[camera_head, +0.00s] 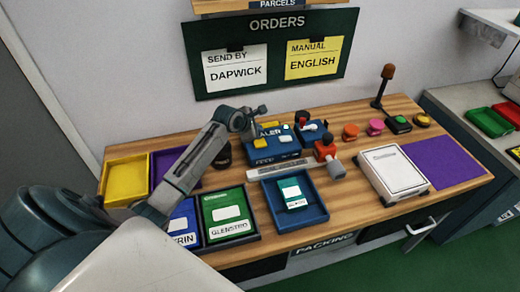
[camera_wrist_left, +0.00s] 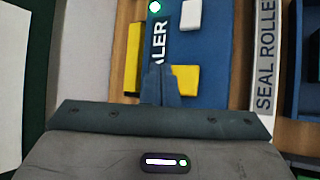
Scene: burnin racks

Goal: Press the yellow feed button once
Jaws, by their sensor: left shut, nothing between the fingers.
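A blue sealer (camera_head: 285,151) stands at the back of the wooden bench, with yellow parts on it. In the left wrist view the blue sealer (camera_wrist_left: 215,45) shows a yellow block (camera_wrist_left: 187,78) just right of my fingers and another yellow piece (camera_wrist_left: 132,62) at its left edge. I cannot tell which is the feed button. My left gripper (camera_head: 252,130) is over the sealer's left part; its fingers (camera_wrist_left: 160,82) are shut and empty, in front of the lettering. Whether they touch the sealer is unclear. My right gripper is not in view.
The orders board (camera_head: 272,85) hangs behind.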

